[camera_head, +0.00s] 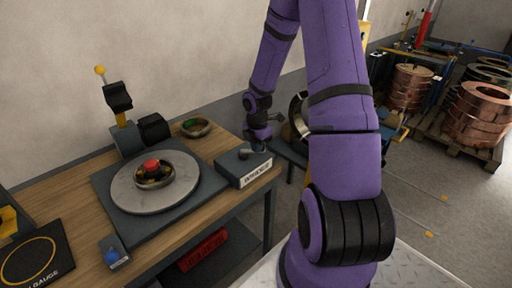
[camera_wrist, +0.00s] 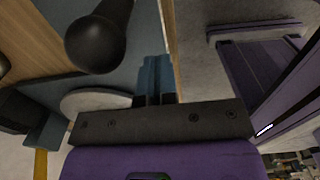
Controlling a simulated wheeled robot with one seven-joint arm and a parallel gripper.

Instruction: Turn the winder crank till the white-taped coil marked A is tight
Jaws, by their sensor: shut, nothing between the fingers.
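My gripper (camera_head: 254,147) is at the end of the purple arm, low over a dark box (camera_head: 243,168) with a white label at the table's right edge. In the wrist view its blue-grey fingers (camera_wrist: 155,80) are together and empty. A black rounded knob on a stem (camera_wrist: 95,42) is beside the fingers, apart from them; it looks like a handle, but I cannot tell whether it is the winder crank. A large ring, perhaps a coil (camera_head: 297,108), is partly hidden behind my arm. I cannot make out white tape or a letter A.
A grey turntable (camera_head: 127,191) with a red-topped hub (camera_head: 152,165) is on the wooden table. A yellow-knobbed lever device (camera_head: 118,98), a small dish (camera_head: 195,127) and a blue button box (camera_head: 113,252) surround it. Copper coils (camera_head: 480,108) stand on pallets at the right.

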